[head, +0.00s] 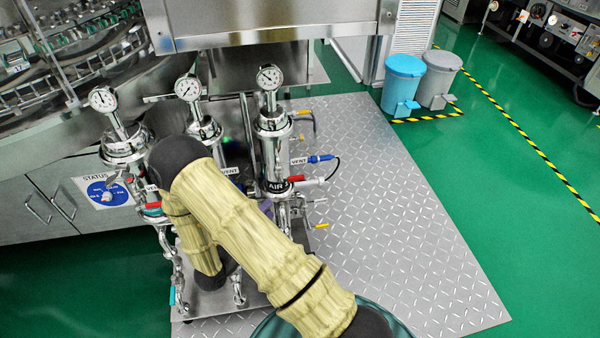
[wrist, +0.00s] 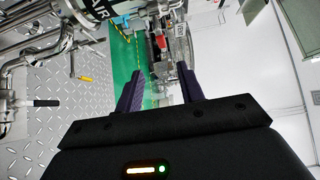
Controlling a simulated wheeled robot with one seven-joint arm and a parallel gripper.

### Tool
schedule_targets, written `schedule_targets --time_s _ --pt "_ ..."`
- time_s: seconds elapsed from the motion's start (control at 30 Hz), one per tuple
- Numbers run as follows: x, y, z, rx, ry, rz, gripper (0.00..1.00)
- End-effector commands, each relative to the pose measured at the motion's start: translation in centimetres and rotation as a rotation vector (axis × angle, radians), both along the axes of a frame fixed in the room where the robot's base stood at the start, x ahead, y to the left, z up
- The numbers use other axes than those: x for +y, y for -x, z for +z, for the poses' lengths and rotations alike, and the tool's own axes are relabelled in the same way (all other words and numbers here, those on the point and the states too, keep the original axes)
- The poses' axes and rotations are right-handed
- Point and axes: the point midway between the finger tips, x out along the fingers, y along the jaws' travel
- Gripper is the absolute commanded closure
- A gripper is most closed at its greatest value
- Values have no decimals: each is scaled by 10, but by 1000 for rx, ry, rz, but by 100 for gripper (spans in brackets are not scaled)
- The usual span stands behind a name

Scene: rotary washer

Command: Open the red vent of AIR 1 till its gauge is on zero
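Three steel filter housings with round gauges stand in the head view. The right housing (head: 273,140) has a black label starting "AIR" (head: 277,187); its number is not readable. Its gauge (head: 269,77) has a needle too small to read. By it are a blue handle (head: 320,158) beside a VENT label (head: 299,160) and a red piece (head: 295,178). In the wrist view my gripper (wrist: 160,68) is open, with nothing between its fingers. A small red piece (wrist: 161,41) lies ahead, beyond the fingertips. In the head view my arm hides most of the gripper.
The middle gauge (head: 188,87) and left gauge (head: 103,98) top the other housings. Yellow handles and pipes stick out around the right housing. Diamond plate (head: 400,230) is clear at the right. Blue and grey bins (head: 403,80) stand at the back.

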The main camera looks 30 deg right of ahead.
Motion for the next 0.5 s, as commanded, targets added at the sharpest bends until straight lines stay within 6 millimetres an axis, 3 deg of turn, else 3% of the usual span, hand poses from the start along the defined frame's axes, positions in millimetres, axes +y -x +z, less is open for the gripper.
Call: schedule_targets --time_s 0.33,0.5 --pt "-1 1 1 -9 5 -4 62" --pt "-10 -5 0 -9 5 -6 62"
